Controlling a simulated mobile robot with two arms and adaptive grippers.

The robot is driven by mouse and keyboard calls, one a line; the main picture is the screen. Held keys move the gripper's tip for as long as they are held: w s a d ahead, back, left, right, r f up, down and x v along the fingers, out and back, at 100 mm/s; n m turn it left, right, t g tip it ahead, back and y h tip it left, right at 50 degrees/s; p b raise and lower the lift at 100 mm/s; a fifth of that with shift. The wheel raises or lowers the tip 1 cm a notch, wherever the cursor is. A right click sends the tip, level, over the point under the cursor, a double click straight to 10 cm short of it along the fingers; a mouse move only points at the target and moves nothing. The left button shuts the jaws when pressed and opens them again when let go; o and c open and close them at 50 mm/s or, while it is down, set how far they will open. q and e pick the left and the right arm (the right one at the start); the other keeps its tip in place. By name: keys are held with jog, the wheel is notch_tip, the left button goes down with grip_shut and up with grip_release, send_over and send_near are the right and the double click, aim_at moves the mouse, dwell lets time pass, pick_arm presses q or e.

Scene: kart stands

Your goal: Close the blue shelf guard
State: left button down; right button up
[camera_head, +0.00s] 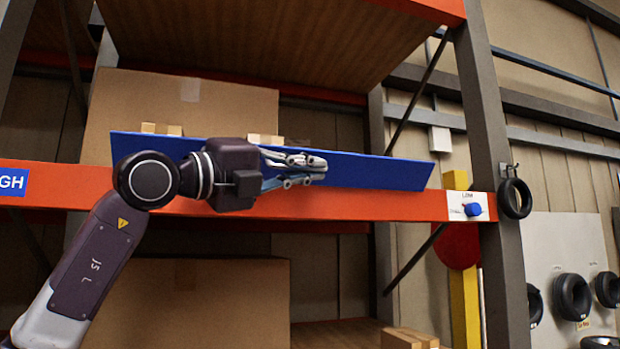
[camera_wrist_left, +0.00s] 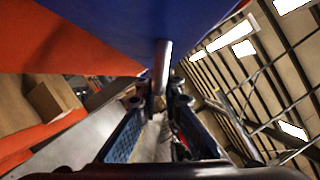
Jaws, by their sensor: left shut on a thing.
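The blue shelf guard (camera_head: 375,171) is a long flat panel along the front of the shelf, above the orange beam (camera_head: 365,206). Its right end extends close to the right upright. My left gripper (camera_head: 308,168) is at the middle of the guard's front face, with its fingers shut. In the left wrist view, the guard (camera_wrist_left: 120,25) fills the top, and a metal bar-shaped handle (camera_wrist_left: 161,65) runs from it to between the fingertips of my left gripper (camera_wrist_left: 158,97). The guard partly hides small boxes behind it. My right gripper is not in view.
A large cardboard box (camera_head: 225,105) and small boxes (camera_head: 160,129) stand on the shelf behind the guard. Tires (camera_head: 572,297) hang at the right. Another box (camera_head: 190,300) is below.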

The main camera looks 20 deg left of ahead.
aim_at(294, 148)
pick_arm(q)
jog(key=shift+w+a+r+n+g+y+p, duration=0.35)
jog(key=shift+r+n+p, duration=0.45)
jog(key=shift+n, duration=0.65)
jog(key=shift+w+a+r+n+g+y+p, duration=0.15)
jog(key=shift+w+r+n+g+y+p, duration=0.3)
jog(key=shift+n+p, duration=0.75)
jog(key=shift+w+a+r+n+g+y+p, duration=0.25)
jog(key=shift+r+n+y+p, duration=0.35)
jog(key=shift+n, duration=1.05)
jog(key=shift+r, duration=0.1)
jog(key=c, duration=2.1)
grip_release()
jog(key=shift+w, duration=0.1)
jog(key=shift+a, duration=0.1)
jog(key=f+v, duration=0.1)
jog(key=v, duration=1)
jog(key=shift+s+a+r, duration=0.2)
jog(key=shift+s+r, duration=0.2)
